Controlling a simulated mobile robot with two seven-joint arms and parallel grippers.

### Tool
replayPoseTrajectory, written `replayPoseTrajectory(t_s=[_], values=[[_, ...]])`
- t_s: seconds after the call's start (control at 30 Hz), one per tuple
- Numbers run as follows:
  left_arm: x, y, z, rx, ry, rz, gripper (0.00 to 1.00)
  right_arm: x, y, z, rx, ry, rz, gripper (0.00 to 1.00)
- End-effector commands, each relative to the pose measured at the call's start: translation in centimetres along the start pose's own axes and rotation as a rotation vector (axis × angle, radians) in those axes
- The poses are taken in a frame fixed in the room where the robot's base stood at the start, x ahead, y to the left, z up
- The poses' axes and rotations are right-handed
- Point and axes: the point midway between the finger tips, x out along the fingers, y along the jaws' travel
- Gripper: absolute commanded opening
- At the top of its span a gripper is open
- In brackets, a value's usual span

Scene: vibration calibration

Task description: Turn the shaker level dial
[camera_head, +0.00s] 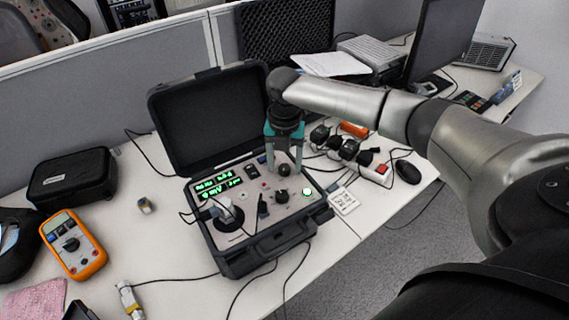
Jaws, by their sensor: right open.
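The shaker calibrator (262,246) is an open black case on the desk with its lid (205,115) raised at the back. Its grey panel has a lit green display (217,186), a round shaker mount (229,214) at the left and a lit green button (307,192) at the right. A black knob (282,196), which looks like the level dial, stands near the panel's right side. My right gripper (284,167) is open, pointing down over the back right of the panel, just behind this knob. Whether it touches anything is unclear. My left gripper is out of view.
An orange multimeter (73,244) and a black pouch (72,178) lie at the left. Power adapters with cables (348,148) and a black mouse (407,171) are at the right. Cables cross the desk in front. A grey partition (110,88) stands behind.

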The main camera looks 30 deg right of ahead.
Motion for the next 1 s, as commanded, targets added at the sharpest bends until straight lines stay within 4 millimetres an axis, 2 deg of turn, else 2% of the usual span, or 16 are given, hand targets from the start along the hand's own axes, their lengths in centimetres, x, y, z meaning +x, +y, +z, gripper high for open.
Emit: replayPoseTrajectory(t_s=[0.27, 0.87, 1.0], values=[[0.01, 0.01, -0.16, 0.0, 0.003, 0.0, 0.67, 0.2, -0.01, 0.01, 0.0, 0.0, -0.001, 0.67], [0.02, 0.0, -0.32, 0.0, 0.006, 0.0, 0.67, 0.15, -0.03, 0.03, 0.0, -0.001, -0.001, 0.01], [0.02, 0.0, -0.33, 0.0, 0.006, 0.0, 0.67, 0.14, -0.03, 0.04, 0.0, -0.001, -0.001, 0.0]])
